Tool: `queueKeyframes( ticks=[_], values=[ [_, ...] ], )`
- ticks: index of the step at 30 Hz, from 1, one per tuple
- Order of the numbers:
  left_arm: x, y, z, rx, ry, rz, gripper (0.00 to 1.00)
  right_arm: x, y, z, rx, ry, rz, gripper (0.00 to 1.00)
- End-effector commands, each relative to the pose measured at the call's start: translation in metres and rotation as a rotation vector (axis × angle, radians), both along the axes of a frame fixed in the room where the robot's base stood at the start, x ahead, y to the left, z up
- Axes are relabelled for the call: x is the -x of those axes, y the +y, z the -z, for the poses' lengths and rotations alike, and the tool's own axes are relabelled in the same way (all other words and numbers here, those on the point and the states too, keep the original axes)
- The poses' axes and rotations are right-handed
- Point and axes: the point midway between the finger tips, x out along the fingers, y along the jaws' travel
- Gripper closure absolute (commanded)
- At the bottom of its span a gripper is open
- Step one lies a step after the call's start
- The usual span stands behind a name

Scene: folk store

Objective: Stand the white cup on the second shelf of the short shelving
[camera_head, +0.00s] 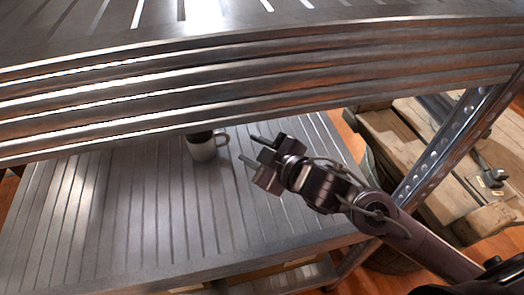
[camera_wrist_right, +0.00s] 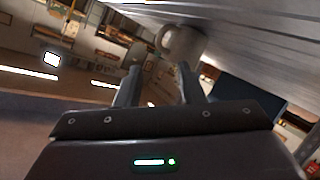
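The white cup (camera_head: 202,151) stands upright on a slatted metal shelf (camera_head: 130,215), just below the front edge of the shelf above it (camera_head: 260,85). Its handle points right, toward my right gripper, and its dark opening is partly hidden by that edge. My right gripper (camera_head: 250,149) is open, empty and to the right of the cup, with a gap between them. In the right wrist view the cup (camera_wrist_right: 185,46) shows beyond the two spread fingers (camera_wrist_right: 159,80), nearer the right finger, with its handle on the left. My left gripper is not in view.
The upper shelf's ribbed edge runs across above the cup and limits height. A perforated metal upright (camera_head: 440,155) stands at the right, close to my right arm. A wooden pallet-like piece (camera_head: 400,145) lies behind it. The lower shelf around the cup is clear.

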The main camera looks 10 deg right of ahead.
Motion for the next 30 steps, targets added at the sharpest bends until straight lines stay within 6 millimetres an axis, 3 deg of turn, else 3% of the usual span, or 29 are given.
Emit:
queueKeyframes(
  ticks=[9, 23, 30],
  values=[
    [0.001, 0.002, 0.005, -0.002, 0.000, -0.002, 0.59, 0.023, -0.013, -0.009, -0.001, -0.001, 0.001, 0.65],
    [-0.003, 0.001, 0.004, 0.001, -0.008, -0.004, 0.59, 0.024, -0.013, -0.010, -0.001, -0.001, 0.001, 0.65],
    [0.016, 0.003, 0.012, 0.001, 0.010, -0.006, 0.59, 0.024, -0.013, -0.027, -0.001, -0.001, 0.001, 0.65]
  ],
)
